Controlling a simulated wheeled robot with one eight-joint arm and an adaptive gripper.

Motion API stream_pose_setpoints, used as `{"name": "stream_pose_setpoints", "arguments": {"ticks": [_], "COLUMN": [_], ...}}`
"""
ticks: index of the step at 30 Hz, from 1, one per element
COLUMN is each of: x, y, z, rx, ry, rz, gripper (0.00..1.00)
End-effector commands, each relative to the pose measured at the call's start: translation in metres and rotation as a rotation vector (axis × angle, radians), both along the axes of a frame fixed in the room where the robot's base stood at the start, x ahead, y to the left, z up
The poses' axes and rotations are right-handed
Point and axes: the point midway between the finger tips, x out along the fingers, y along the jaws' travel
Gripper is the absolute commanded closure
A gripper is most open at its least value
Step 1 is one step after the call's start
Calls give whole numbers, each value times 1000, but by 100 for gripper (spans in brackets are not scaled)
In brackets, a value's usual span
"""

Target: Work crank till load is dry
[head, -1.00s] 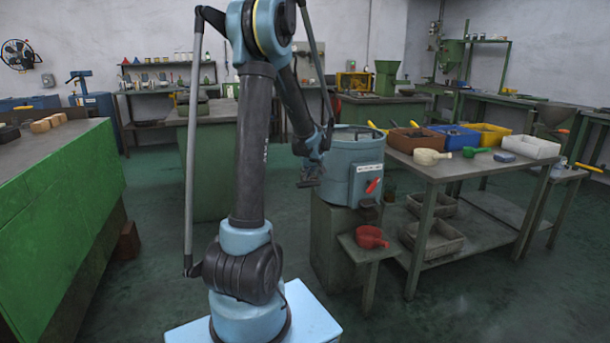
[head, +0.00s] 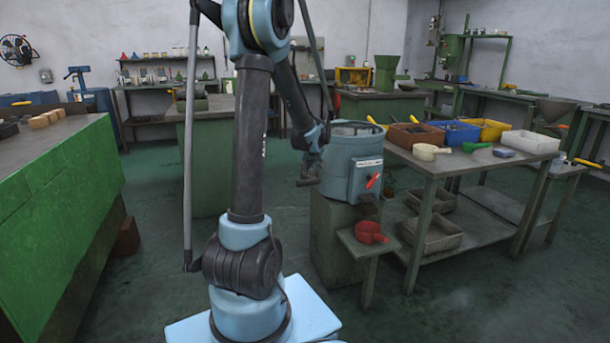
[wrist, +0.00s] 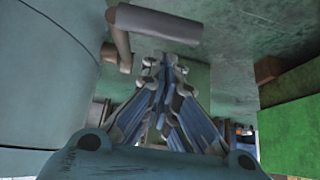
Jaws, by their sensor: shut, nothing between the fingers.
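A blue-grey drum machine (head: 352,165) stands on a green pedestal right of my arm in the head view. It has a red lever (head: 372,181) on its front. Its curved wall (wrist: 45,75) fills the left of the wrist view. The crank's grey cylindrical grip (wrist: 160,21) and brownish arm (wrist: 117,42) show at the top there. My gripper (wrist: 170,65) is shut and empty, its fingertips just below the crank grip in the picture. I cannot tell whether they touch it. In the head view my gripper (head: 310,165) is small beside the drum's left side. The load inside is hidden.
A table (head: 425,170) with coloured bins stands close on the right. A green bench (head: 60,195) is on the left. The floor between the bench and my base is open.

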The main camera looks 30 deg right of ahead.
Motion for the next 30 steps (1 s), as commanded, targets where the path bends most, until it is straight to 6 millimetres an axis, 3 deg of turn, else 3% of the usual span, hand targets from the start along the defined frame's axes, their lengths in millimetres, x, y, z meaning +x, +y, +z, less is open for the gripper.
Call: {"name": "stream_pose_setpoints", "arguments": {"ticks": [3, 18, 30], "x": [-1, -45, -59], "y": [2, 14, 18], "z": [20, 73, 91], "rx": [0, 0, 0], "ry": [1, 0, 0], "rz": [1, 3, 5], "gripper": [100, 100, 100]}}
